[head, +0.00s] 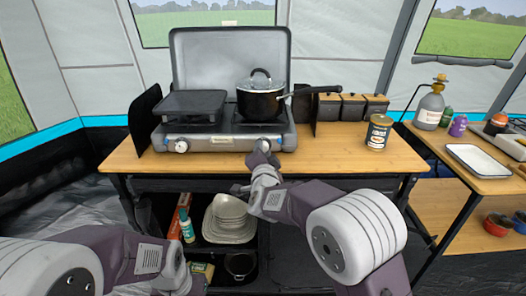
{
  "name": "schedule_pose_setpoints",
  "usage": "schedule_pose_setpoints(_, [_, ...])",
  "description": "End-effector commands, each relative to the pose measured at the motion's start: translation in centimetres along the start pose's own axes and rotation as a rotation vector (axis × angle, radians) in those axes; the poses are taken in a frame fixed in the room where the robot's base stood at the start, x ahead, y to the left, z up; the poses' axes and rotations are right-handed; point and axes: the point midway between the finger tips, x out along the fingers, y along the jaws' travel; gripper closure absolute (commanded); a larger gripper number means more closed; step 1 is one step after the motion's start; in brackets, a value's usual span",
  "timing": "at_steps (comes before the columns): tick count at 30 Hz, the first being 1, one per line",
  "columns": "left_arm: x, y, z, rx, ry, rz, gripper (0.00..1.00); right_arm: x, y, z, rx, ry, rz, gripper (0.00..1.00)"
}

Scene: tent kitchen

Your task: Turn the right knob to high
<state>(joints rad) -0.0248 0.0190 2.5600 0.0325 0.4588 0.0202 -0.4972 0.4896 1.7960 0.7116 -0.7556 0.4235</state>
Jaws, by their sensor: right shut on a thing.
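The grey camp stove (222,139) stands on the wooden table with its lid raised behind it. The left knob (182,146) is light-coloured and in plain view on its front panel. My right gripper (264,149) reaches up to the stove's front right and is shut on the right knob. The gripper covers most of that knob, so its setting cannot be read. My left arm comes in at the lower left, well below the stove; its gripper does not show.
A black lidded pot (259,103) sits on the right burner, its handle pointing right above the table. A griddle (193,105) covers the left burner. A can (378,132) stands to the right. Bowls and plates (229,219) lie on the shelf below. The table front (335,163) is clear.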

Motion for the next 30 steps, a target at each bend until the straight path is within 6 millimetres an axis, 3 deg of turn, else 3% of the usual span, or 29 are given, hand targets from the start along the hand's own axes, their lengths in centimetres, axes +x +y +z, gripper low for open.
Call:
schedule_pose_setpoints(5, [0.0, 0.0, 0.0, 0.000, 0.000, 0.000, 0.67, 0.0, 0.1, 0.1, 0.001, -0.001, 0.002, 1.00])
schedule_pose_setpoints(6, [0.0, 0.0, 0.0, 0.000, 0.000, 0.000, 0.67, 0.0, 0.1, 0.1, 0.001, -0.001, 0.002, 0.61])
schedule_pose_setpoints(17, [0.0, 0.0, 0.0, 0.000, 0.000, 0.000, 0.67, -0.2, 0.0, 0.0, 0.001, -0.001, 0.001, 0.61])
schedule_pose_setpoints(30, [-0.9, 0.0, -0.1, 0.000, 0.000, 0.000, 0.67, -7.4, -0.1, 0.0, 0.000, -0.003, 0.000, 0.61])
